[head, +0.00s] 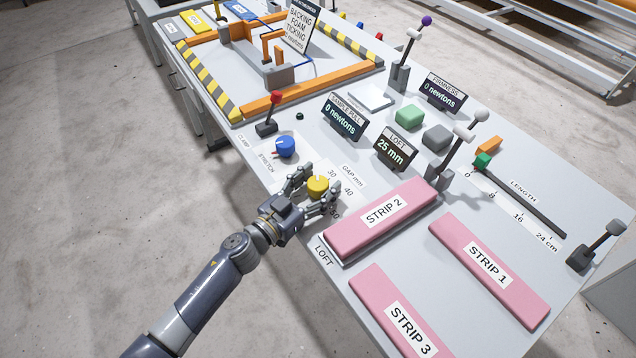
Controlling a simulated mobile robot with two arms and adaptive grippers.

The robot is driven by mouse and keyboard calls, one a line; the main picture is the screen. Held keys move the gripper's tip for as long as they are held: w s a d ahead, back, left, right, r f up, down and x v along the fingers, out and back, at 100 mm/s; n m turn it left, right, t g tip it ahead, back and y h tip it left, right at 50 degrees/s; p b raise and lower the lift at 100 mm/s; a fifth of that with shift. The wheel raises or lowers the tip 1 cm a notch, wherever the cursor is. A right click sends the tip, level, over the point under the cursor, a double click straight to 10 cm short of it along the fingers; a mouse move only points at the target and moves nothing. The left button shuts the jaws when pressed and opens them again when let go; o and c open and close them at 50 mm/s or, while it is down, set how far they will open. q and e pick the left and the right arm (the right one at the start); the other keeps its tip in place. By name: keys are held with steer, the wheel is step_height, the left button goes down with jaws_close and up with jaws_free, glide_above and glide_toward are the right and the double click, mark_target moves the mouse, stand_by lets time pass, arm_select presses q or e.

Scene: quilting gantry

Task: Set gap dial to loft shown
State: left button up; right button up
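The yellow gap dial (317,187) stands on the table beside the "GAP mm" label, with 30, 40 and a partly hidden 50 marked around it. My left gripper (318,190) reaches in from the left with its fingers spread on either side of the dial. I cannot tell whether the fingers touch it. The pointer of the dial is too small to read. The loft display (394,150) reads "25 mm". A pink block labelled STRIP 2 (382,221) lies just right of the dial, by the LOFT label. My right gripper is not in view.
A blue knob (285,147) and a red-tipped lever (268,122) stand behind the dial. STRIP 1 (489,268) and STRIP 3 (398,316) lie at the front right. A grey lever (455,150) rises beyond STRIP 2. The sample-pull display (344,118) reads "0 newtons".

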arm_select(q)
steer(key=shift+s+a+f, duration=0.15)
steer(key=shift+s+a, duration=0.25)
steer(key=shift+s, duration=0.05)
steer(key=v, duration=1)
steer(key=shift+s+a, duration=0.25)
steer(key=shift+s, duration=0.05)
